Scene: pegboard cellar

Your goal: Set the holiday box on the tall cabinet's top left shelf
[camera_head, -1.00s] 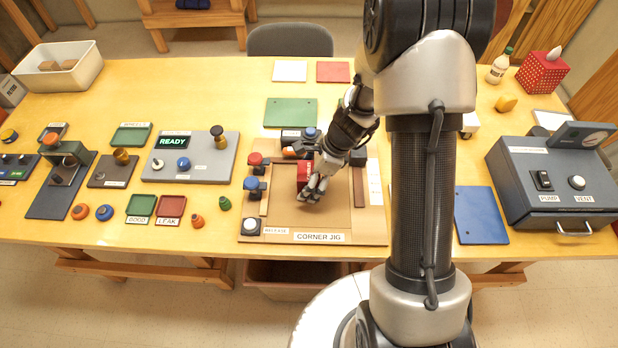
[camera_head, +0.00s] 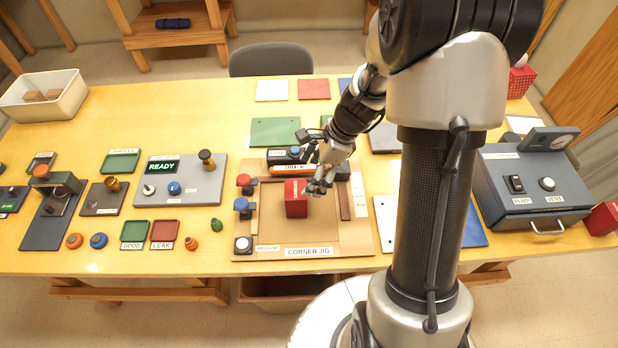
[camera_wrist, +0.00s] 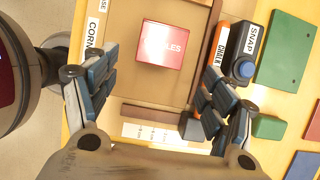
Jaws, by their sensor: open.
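No box marked as the holiday box can be made out, and no tall cabinet is seen. A red box (camera_head: 296,198) with white lettering, partly readable as "LES", stands on the tan corner jig (camera_head: 268,221). It also shows in the wrist view (camera_wrist: 165,44), lying ahead between the fingers but apart from them. My gripper (camera_head: 321,178) is open and empty, just to the right of and above the red box. In the wrist view my gripper (camera_wrist: 152,82) has its two fingers spread wide.
A dark pump station (camera_head: 532,195) stands at the right, with another red box (camera_head: 603,218) beside it and a red dotted box (camera_head: 521,80) behind. A white bin (camera_head: 68,99) sits at the left. Panels and small parts crowd the table (camera_head: 190,262); its front strip is clear.

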